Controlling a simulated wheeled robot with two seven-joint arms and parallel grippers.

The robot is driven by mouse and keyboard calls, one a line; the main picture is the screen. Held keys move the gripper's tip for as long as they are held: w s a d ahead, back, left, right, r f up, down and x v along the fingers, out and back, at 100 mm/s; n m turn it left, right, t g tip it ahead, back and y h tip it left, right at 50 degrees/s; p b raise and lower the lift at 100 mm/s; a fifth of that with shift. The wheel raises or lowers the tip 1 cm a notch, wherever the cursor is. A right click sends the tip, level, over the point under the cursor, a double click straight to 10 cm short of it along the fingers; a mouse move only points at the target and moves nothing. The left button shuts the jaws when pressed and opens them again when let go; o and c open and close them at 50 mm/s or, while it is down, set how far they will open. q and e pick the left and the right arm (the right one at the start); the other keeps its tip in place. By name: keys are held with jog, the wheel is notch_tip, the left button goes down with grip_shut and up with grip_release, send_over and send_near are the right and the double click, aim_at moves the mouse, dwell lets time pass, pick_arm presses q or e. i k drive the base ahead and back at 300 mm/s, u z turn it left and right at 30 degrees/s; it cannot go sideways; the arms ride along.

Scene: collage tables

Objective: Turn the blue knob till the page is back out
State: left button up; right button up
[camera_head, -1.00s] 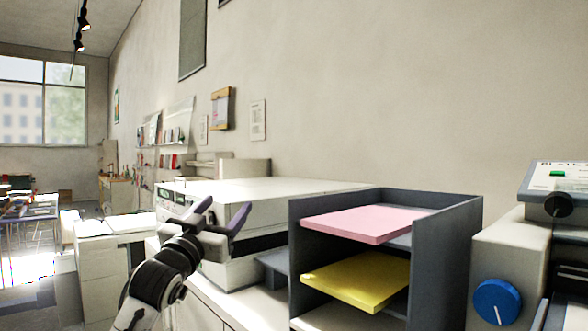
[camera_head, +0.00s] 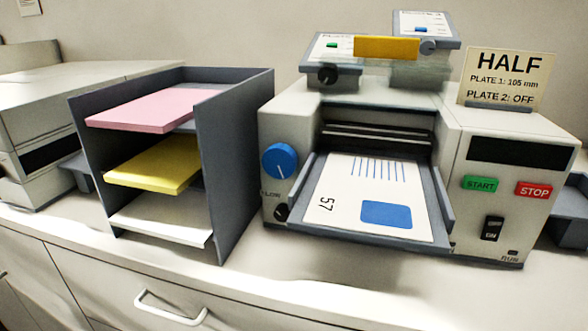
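The blue knob (camera_head: 279,161) is on the left front face of a grey-white machine (camera_head: 350,105). A pale pointer line on the knob aims down and slightly right. A white page (camera_head: 340,190) with thin stripes, a blue rectangle and the number 57 lies on the machine's front tray (camera_head: 446,200), its far edge near the dark rollers (camera_head: 375,137). Neither of my grippers is in view now.
A dark paper rack (camera_head: 235,150) with pink, yellow and white stacks stands left of the machine. START (camera_head: 480,185) and STOP (camera_head: 534,190) buttons and a black switch (camera_head: 493,229) are on the right. A HALF sign (camera_head: 507,77) stands on top.

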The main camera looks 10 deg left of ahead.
aim_at(281, 160)
jog(key=z, duration=2.15)
jog(key=k, duration=0.75)
jog(key=u, duration=2.9)
